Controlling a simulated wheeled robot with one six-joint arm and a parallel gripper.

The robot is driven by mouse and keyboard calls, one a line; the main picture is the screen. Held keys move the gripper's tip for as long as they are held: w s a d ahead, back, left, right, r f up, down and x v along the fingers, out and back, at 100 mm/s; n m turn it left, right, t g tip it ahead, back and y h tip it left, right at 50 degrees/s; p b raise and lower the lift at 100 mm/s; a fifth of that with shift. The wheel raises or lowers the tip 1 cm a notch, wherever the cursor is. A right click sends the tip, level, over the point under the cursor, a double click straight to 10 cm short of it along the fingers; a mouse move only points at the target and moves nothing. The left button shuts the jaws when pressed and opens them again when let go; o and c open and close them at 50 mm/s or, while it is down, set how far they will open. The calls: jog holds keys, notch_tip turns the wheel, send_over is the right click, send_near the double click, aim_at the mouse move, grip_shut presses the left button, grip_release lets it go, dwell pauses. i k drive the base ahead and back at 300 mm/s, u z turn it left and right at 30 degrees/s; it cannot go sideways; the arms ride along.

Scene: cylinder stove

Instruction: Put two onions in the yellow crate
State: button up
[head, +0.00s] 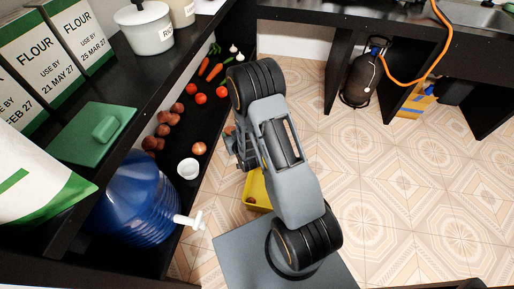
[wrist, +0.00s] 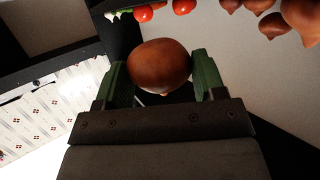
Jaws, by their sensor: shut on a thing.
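My gripper (wrist: 162,78) is shut on a brown onion (wrist: 160,62), held between its two green fingers in the wrist view. In the head view my gripper (head: 243,150) is mostly hidden by my arm, beside the shelf edge. The yellow crate (head: 258,187) is below it, partly covered by my arm. A brown round thing, likely an onion (head: 251,200), lies in the crate's near part. Several brown onions (head: 163,130) lie at the back of the shelf, and one more (head: 199,148) lies near the shelf's front.
The black shelf also holds tomatoes (head: 196,99), carrots (head: 214,72), a white cup (head: 188,168) and a blue water bottle (head: 140,205). The upper shelf (head: 190,50) overhangs its left side. A gas cylinder (head: 362,75) stands at the back. The tiled floor (head: 410,190) is clear on the right.

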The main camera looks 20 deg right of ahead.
aim_at(258, 175)
jog(key=k, duration=0.95)
jog(key=z, duration=1.7)
jog(key=i, duration=1.35)
jog(key=u, duration=2.65)
